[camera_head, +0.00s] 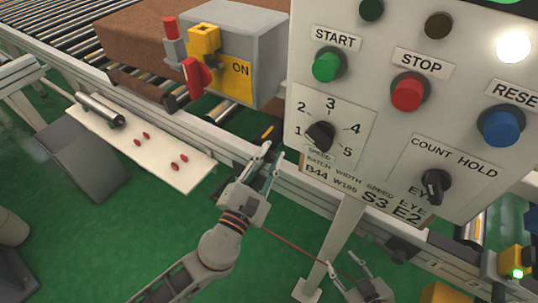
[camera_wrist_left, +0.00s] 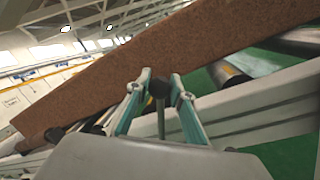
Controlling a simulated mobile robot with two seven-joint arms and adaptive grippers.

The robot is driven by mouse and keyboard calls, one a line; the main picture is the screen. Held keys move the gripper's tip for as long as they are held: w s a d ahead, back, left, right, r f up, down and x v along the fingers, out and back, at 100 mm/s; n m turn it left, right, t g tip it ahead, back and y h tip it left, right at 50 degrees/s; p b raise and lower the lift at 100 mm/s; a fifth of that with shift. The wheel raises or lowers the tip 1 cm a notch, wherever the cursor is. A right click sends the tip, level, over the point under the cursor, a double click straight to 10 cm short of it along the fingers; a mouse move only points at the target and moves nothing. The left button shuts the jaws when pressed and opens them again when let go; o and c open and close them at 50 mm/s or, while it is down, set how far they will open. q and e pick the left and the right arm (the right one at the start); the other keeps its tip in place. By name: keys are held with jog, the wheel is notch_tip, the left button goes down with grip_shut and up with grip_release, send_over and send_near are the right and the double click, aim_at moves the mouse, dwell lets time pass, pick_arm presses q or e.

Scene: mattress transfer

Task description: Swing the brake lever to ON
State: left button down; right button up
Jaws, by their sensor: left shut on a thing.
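The brake unit is a grey box (camera_head: 255,40) with a yellow face plate (camera_head: 232,82) marked ON, in the head view at upper middle. Its red lever (camera_head: 195,77) points down and left, beside the ON lettering rather than over it. My left gripper (camera_head: 267,160) is below and right of the box, apart from the lever. In the left wrist view its fingers (camera_wrist_left: 160,100) are closed around a thin stem with a dark round knob (camera_wrist_left: 158,88); I cannot tell what it belongs to. My right gripper (camera_head: 345,265) is open and empty at the lower middle, partly cut off.
A control panel (camera_head: 385,140) with buttons and knobs fills the upper right, close to my left gripper. A brown mattress (camera_head: 130,40) lies on the roller conveyor (camera_head: 50,40) behind the brake box. A pale board (camera_head: 150,150) with red pieces is at left.

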pick_arm(q)
jog(key=c, duration=1.8)
grip_release()
jog(key=shift+s+d+f, duration=0.1)
jog(key=shift+d+f, duration=0.05)
jog(key=shift+f, duration=0.05)
jog(key=shift+o, duration=0.2)
jog(key=shift+r, duration=0.1)
jog(key=v, duration=1.2)
pick_arm(e)
jog(key=shift+s+f, duration=0.2)
jog(key=shift+s, duration=0.1)
